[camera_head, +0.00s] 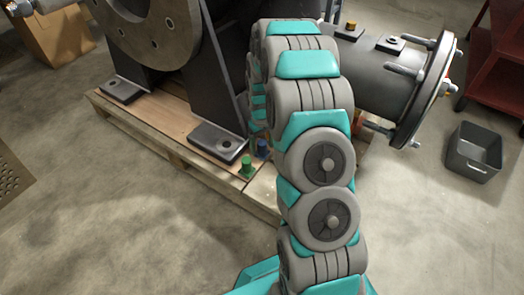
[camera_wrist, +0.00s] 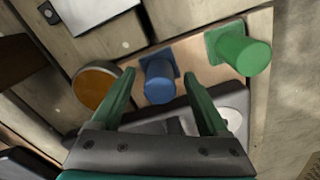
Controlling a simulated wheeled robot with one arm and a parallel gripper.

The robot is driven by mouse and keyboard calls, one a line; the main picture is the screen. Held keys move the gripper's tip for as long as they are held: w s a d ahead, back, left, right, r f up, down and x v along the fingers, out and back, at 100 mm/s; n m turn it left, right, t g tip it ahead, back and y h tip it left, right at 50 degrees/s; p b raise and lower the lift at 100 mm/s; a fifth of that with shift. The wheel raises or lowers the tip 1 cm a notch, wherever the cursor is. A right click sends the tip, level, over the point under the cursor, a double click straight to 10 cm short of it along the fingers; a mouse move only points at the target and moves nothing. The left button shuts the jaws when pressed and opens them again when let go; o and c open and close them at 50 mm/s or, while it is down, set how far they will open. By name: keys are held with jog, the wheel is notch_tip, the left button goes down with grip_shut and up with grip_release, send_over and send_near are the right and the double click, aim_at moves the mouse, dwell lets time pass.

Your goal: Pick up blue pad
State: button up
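The blue pad (camera_wrist: 159,80) shows in the wrist view as a short blue cylinder on a blue square base. It sits on the wooden board and is tilted in the picture. My gripper (camera_wrist: 158,82) is open, with one green finger on each side of the blue pad's place in the picture. I cannot tell whether the fingertips are level with it. In the head view the blue pad (camera_head: 264,148) is small, beside my arm, and my arm hides the gripper there.
A green pad (camera_wrist: 240,52) stands right of the blue pad, close to the right finger. An orange-brown round piece (camera_wrist: 96,88) lies by the left finger. The pallet (camera_head: 160,130) bears a heavy dark casing (camera_head: 222,60). A grey bin (camera_head: 472,153) stands on the floor at right.

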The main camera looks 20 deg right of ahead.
aim_at(263, 143)
grip_shut()
dwell(0.4)
jog(key=shift+r, duration=0.1)
jog(key=shift+r, duration=0.55)
jog(key=r, duration=0.2)
jog(key=shift+s+r+p, duration=0.25)
jog(key=shift+r+p, duration=0.05)
jog(key=shift+p, duration=0.1)
jog(key=s+r+p, duration=0.1)
jog(key=s, duration=1.4)
jog(key=shift+s+d, duration=0.25)
jog(key=shift+d, duration=0.2)
